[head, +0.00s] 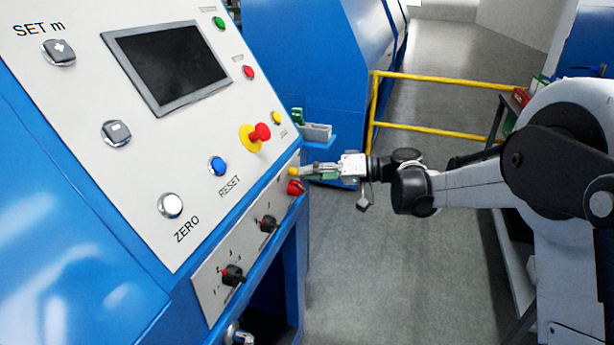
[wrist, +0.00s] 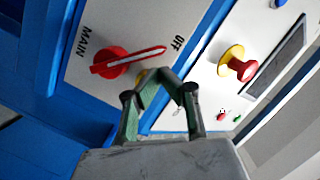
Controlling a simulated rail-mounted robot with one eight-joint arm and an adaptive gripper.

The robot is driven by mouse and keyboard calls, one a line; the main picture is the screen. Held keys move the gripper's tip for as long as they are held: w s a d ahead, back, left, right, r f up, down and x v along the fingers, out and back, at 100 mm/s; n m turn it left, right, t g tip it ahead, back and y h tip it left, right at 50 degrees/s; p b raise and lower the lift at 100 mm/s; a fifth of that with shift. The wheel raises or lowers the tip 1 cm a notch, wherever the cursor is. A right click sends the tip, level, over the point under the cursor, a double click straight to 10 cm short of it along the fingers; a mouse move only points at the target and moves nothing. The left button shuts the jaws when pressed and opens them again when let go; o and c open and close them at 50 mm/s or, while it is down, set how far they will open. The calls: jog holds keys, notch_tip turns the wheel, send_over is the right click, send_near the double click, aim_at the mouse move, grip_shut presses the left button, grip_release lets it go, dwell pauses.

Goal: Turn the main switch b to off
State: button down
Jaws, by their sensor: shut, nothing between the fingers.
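The main switch is a red rotary knob with a long handle (wrist: 125,61) on a pale panel in the wrist view. The word MAIN is on its left and OFF on its right. Its handle lies slanted, with the longer end pointing right, toward the OFF lettering. In the head view the red switch (head: 296,187) sits at the right end of the lower panel. My gripper (wrist: 165,76) is shut and empty, with its fingertips close beside the handle's right end; I cannot tell whether they touch. In the head view my gripper (head: 304,170) is just above the switch.
A red emergency button on a yellow base (head: 256,135) projects from the sloped panel above. Two black knobs (head: 267,224) (head: 233,275) are on the lower panel. Open floor (head: 370,260) lies right of the console.

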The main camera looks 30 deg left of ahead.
jog(key=w+d+r+p, duration=0.1)
jog(key=w+d+r, duration=0.35)
jog(key=d, duration=0.45)
jog(key=s+d+r+m+t+h, duration=0.2)
jog(key=s+d+m+t+h, duration=0.15)
jog(key=d, duration=0.65)
jog(key=s+d+f+m+t+h, duration=0.2)
jog(key=s+d+t+h, duration=0.1)
jog(key=s+d, duration=0.5)
jog(key=s+d+f+m+t+h, duration=0.2)
jog(key=s+d+h, duration=0.3)
jog(key=d, duration=0.9)
jog(key=s+d+f+m+t+h, duration=0.2)
jog(key=s+d+m+t+h, duration=0.2)
jog(key=s+d, duration=0.6)
jog(key=shift+s+d+f, duration=0.25)
jog(key=shift+s+d, duration=0.05)
jog(key=shift+d, duration=0.7)
jog(key=shift+a, duration=0.1)
